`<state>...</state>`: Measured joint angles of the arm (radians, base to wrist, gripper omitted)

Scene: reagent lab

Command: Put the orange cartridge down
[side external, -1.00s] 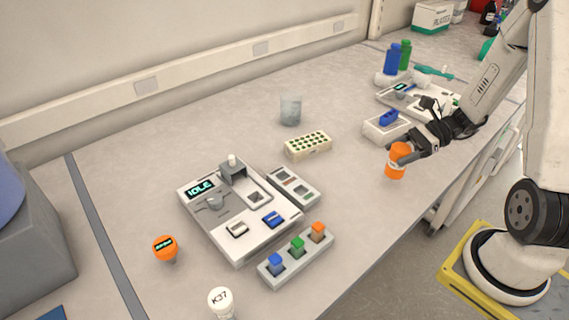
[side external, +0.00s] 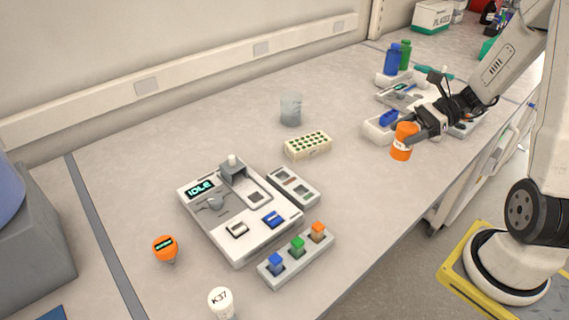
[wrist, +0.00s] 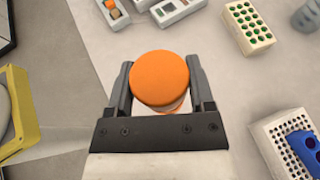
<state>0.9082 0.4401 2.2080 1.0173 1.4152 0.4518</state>
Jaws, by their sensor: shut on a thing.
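The orange cartridge (side external: 404,141) is a short orange cylinder with a pale band, held in my gripper (side external: 413,138) at the right of the side view. In the wrist view its round orange top (wrist: 160,78) sits between the two dark fingers of my gripper (wrist: 160,90), which are shut on it. It appears slightly tilted in the side view. It is near the front edge of the bench (side external: 350,225); I cannot tell whether its base touches the surface.
A white box with a blue item (side external: 382,126) stands close behind the cartridge. A green-dotted rack (side external: 307,146), a glass beaker (side external: 291,109), an instrument reading IDLE (side external: 235,230) and a rack of coloured blocks (side external: 296,258) lie to the left. The bench between is clear.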

